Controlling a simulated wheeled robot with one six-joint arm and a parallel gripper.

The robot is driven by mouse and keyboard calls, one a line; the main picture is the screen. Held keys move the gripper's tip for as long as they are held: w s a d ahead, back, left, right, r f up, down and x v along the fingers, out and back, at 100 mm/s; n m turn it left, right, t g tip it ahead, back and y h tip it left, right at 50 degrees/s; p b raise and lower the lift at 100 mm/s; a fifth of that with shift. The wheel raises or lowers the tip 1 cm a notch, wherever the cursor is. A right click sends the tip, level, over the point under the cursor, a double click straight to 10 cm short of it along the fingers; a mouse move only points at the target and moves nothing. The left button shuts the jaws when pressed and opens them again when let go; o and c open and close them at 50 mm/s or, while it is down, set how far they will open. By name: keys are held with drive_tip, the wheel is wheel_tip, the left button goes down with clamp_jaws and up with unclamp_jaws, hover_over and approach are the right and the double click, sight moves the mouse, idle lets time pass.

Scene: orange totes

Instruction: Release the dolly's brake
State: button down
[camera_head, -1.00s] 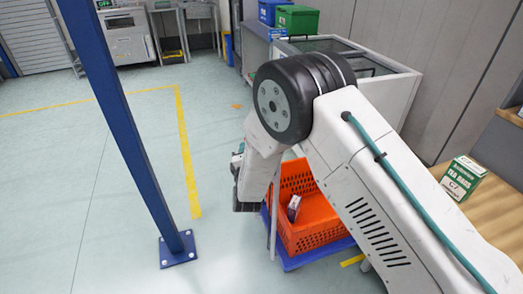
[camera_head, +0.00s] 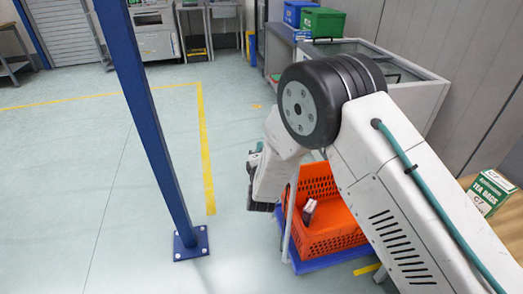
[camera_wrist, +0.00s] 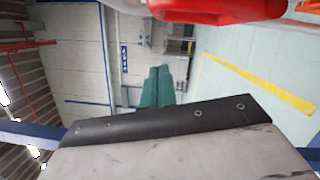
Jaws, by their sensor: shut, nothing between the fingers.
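The blue dolly (camera_head: 325,260) stands on the floor at lower centre of the head view, partly hidden by my arm, with an orange tote (camera_head: 345,236) on it. A thin pale upright post (camera_head: 290,222) stands at the dolly's left side. I cannot make out a brake on it in the head view. My wrist is beside the tote's left side. In the wrist view, tilted sideways, my gripper (camera_wrist: 158,88) shows as teal fingers, shut and empty. A rounded red thing (camera_wrist: 215,10) is close at the top edge; I cannot tell whether it is the brake.
A small box (camera_head: 309,211) lies in the tote. A blue floor-bolted post (camera_head: 160,150) stands left of the dolly. A white-framed glass-topped case (camera_head: 420,105) is behind it. A tea box (camera_head: 490,192) sits on a wooden surface at right. The floor at left is open.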

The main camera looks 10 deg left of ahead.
drive_tip(key=s+r, duration=0.1)
drive_tip(key=s, duration=1)
drive_tip(key=s+f+m+g, duration=0.45)
drive_tip(key=f+g, duration=0.35)
drive_tip(key=f, duration=0.2)
drive_tip(key=s+d+r+m+g+h, duration=0.1)
drive_tip(key=s+d+r+m+g, duration=0.2)
drive_tip(key=d, duration=1.2)
drive_tip(key=s+d+r+m+g+h, duration=0.2)
drive_tip(key=s+d+r+m, duration=0.8)
drive_tip(key=r, duration=1)
drive_tip(key=s+d+r+m+g+h, duration=0.1)
drive_tip(key=s+d+r+m+g, duration=0.2)
drive_tip(key=s+d+r, duration=0.9)
drive_tip(key=s+d+m, duration=0.1)
drive_tip(key=d+m, duration=0.2)
drive_tip(key=d, duration=0.4)
drive_tip(key=shift+s+d+m+g+h, duration=0.3)
drive_tip(key=shift+m+g+h, duration=0.05)
drive_tip(key=shift+g+h, duration=0.05)
